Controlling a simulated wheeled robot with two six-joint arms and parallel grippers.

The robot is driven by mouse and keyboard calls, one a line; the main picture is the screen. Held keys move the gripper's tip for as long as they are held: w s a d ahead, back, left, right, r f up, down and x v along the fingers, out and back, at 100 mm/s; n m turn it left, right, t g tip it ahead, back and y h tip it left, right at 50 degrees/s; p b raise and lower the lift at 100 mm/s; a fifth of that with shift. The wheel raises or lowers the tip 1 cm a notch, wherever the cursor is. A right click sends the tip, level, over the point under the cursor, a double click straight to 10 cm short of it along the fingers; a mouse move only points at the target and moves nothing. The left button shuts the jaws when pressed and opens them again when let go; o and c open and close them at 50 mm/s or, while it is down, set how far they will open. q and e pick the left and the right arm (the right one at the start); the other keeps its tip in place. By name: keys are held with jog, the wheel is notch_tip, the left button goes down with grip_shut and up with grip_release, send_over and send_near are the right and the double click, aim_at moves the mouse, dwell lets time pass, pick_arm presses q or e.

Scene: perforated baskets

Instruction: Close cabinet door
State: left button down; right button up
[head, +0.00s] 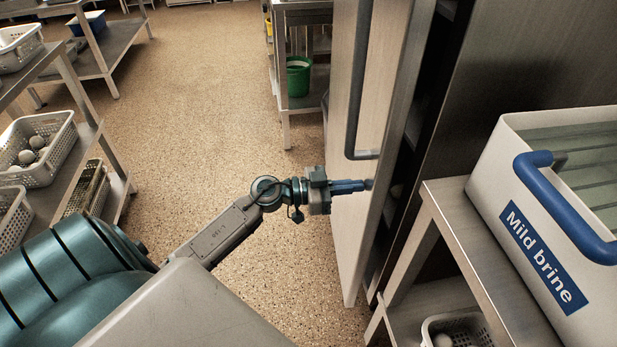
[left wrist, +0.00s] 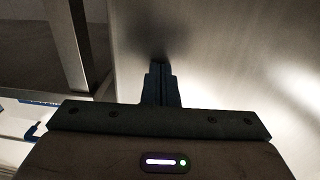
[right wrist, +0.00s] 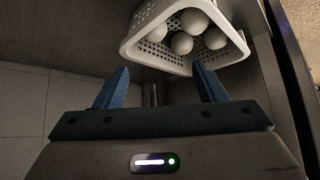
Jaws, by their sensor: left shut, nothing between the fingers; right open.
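The cabinet door (head: 350,230) is a tall pale metal panel with a long dark handle (head: 360,95). It stands ajar, with a dark gap between its edge and the dark steel cabinet (head: 500,75). My left gripper (head: 366,185) is shut and empty, with its fingertips at the door's outer face, below the handle. In the left wrist view, the shut fingers (left wrist: 160,78) point at the brushed metal door (left wrist: 225,60); contact is hard to judge. My right gripper (right wrist: 158,84) is open and empty, and shows only in the right wrist view.
A steel table (head: 470,245) with a white "Mild brine" bin (head: 490,190) stands right of the door. A perforated basket of pale balls (right wrist: 180,58) is ahead of my right gripper. Shelves with baskets (head: 45,175) line the left. The speckled floor between is open.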

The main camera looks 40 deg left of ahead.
jog(key=s+d+f+g+p, duration=0.1)
jog(key=f+p, duration=0.1)
jog(key=f, duration=0.1)
jog(key=s+d+f+g+h+p, duration=0.1)
jog(key=f+g+p, duration=0.1)
jog(key=s+d+f+g+p, duration=0.1)
jog(key=f+g+p, duration=0.1)
jog(key=f, duration=0.1)
jog(key=shift+s+d+f+h, duration=0.2)
jog(key=shift+s+f+h, duration=0.05)
jog(key=shift+f+h, duration=0.05)
pick_arm(q)
jog(key=shift+n+t+y, duration=0.5)
jog(key=shift+t, duration=0.1)
jog(key=x, duration=0.5)
jog(key=shift+s+d+r, duration=0.25)
jog(key=shift+s+d, duration=0.1)
jog(key=shift+d, duration=0.05)
